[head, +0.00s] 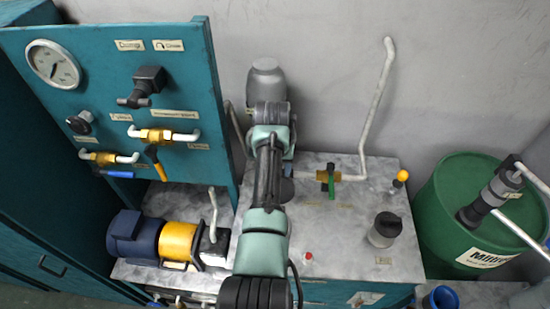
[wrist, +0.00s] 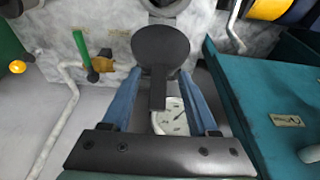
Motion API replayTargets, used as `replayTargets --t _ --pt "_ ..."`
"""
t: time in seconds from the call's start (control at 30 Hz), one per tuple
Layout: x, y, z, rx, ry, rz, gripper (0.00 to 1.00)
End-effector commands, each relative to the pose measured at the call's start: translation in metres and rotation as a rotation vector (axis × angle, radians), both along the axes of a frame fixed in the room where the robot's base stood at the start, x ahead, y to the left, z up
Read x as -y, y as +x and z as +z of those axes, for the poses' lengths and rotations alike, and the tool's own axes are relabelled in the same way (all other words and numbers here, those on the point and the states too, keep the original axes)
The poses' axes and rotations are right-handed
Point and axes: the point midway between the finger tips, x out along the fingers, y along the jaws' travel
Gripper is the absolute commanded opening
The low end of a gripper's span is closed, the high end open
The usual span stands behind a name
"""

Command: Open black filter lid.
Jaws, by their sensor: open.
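The black filter lid (wrist: 160,50) is a round disc in the upper middle of the wrist view. A narrow black tab (wrist: 158,92) runs from it toward my gripper. My gripper (wrist: 161,72) is open; its two blue fingers stand on either side of the tab, with visible gaps. I cannot tell whether the lid is raised or closed. A white-faced gauge (wrist: 172,118) shows partly behind the tab. In the head view my arm hides the fingertips and most of the filter; a dark edge (head: 286,190) beside the arm may be the lid.
A green-handled valve (head: 330,180) and bent pipe (head: 378,100) stand right of my arm. A blue-yellow motor (head: 155,238) and the teal panel (head: 110,90) are left. A black-capped canister (head: 384,230) is front right, with a green barrel (head: 455,215) beyond. The grey top between is partly clear.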

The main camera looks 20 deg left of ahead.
Motion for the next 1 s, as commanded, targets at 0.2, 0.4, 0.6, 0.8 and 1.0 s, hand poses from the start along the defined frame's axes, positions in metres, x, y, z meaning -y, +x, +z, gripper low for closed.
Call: replayTargets --t 0.2,0.4,0.6,0.8,1.0 --pt "0.002 -0.006 0.025 0.006 0.002 0.0 0.6" --pt "0.005 -0.015 0.065 0.008 0.002 0.0 0.6" --pt "0.008 -0.025 0.101 0.007 0.002 0.0 0.6" --pt "0.009 -0.03 0.119 0.004 0.001 0.0 0.6" --pt "0.009 -0.031 0.122 0.001 0.0 0.0 0.6"
